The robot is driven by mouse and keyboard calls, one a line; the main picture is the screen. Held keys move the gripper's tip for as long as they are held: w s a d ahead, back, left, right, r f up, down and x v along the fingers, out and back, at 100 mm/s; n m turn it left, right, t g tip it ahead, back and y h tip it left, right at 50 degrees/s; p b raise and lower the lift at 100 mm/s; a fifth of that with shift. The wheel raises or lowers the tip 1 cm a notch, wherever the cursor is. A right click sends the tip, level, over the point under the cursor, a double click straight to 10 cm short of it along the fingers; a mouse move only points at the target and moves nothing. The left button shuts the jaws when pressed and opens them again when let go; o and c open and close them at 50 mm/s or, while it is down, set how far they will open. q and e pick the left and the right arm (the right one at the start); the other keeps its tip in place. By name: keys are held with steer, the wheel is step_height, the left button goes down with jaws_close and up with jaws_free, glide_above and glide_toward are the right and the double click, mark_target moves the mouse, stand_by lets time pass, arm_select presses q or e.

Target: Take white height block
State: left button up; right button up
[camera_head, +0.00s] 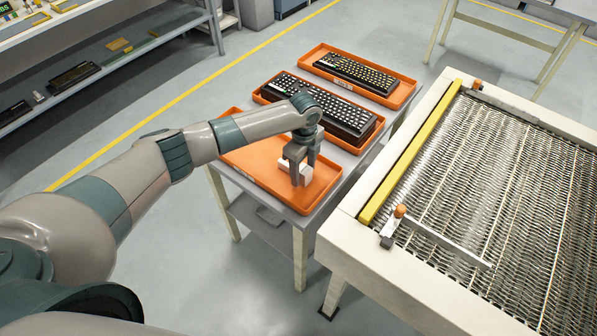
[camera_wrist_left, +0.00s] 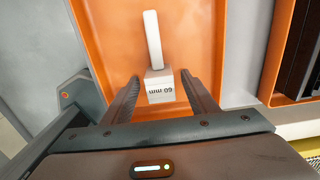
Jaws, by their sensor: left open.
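The white height block (camera_head: 304,172) sits on the nearest orange tray, under my left gripper. In the left wrist view the white block (camera_wrist_left: 160,86) is marked "60 mm" and has a long narrow white part reaching away from it. My left gripper (camera_head: 301,165) points down over the tray. It is open, with one finger on each side of the block in the wrist view (camera_wrist_left: 161,98). I cannot tell whether the fingers touch it. My right gripper is not in view.
The nearest orange tray (camera_head: 258,160) lies on a grey table. Two more orange trays behind hold keyboards (camera_head: 318,103) (camera_head: 357,71). A mesh conveyor with a yellow bar (camera_head: 412,150) stands right. A shelf (camera_head: 115,65) is at the far left.

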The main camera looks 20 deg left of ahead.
arm_select(q)
jaws_close()
steer(key=shift+r, duration=0.1)
steer(key=shift+w+r+b, duration=0.1)
steer(key=shift+r+b, duration=0.25)
steer(key=shift+r, duration=0.1)
steer(key=r, duration=0.1)
steer(key=d+r+b, duration=0.1)
steer(key=r, duration=0.1)
steer(key=shift+r+b, duration=0.1)
steer(key=shift+b, duration=0.2)
steer(key=s+d+r+b, duration=0.2)
steer(key=d+r, duration=0.4)
steer(key=d, duration=0.4)
steer(key=shift+d+r+b, duration=0.25)
steer(key=shift+r+b, duration=0.15)
steer(key=shift+b, duration=0.25)
